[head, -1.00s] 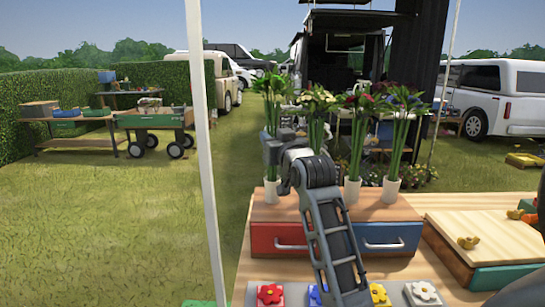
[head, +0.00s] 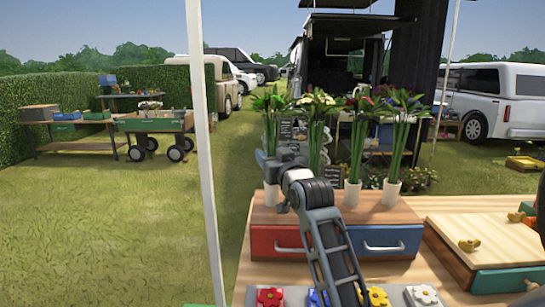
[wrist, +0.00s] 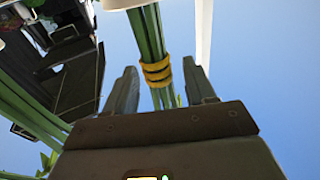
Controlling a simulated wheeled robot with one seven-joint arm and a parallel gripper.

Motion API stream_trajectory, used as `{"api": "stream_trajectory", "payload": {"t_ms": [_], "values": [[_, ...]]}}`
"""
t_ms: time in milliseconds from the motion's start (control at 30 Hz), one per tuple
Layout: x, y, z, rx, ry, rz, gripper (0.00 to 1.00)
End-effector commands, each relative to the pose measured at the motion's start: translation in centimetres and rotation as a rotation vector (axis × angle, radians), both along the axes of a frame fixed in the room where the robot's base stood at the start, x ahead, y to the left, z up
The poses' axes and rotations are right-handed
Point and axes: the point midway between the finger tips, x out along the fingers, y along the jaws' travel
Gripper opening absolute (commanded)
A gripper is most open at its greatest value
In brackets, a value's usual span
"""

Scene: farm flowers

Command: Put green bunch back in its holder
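The green bunch (head: 268,104) stands upright at the left end of the row, its stems running down into a white holder (head: 271,196) on the drawer unit. In the wrist view its stems (wrist: 150,38), tied with a yellow band (wrist: 156,73), come out of the white rim at the top of the picture. My gripper (head: 264,163) is at the stems, above the holder. In the wrist view my gripper (wrist: 160,85) is open, with a finger on each side of the stems and gaps showing. The stems' lower ends are hidden in the holder.
Three other bunches (head: 318,105) stand close to the right in the same row. The drawer unit (head: 335,215) has red and blue fronts. Flower tiles (head: 270,298) lie before it; a wooden-lidded box (head: 490,232) is at right. Open grass lies left.

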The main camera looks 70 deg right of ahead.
Motion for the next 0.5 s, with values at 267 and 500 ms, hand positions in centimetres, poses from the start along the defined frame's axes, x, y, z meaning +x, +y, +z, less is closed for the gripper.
{"api": "stream_trajectory", "payload": {"t_ms": [267,500], "values": [[0.0,0.0,0.3,0.0,0.0,0.0,0.55],[-2.1,2.2,-0.1,0.002,0.001,0.001,0.55]]}}
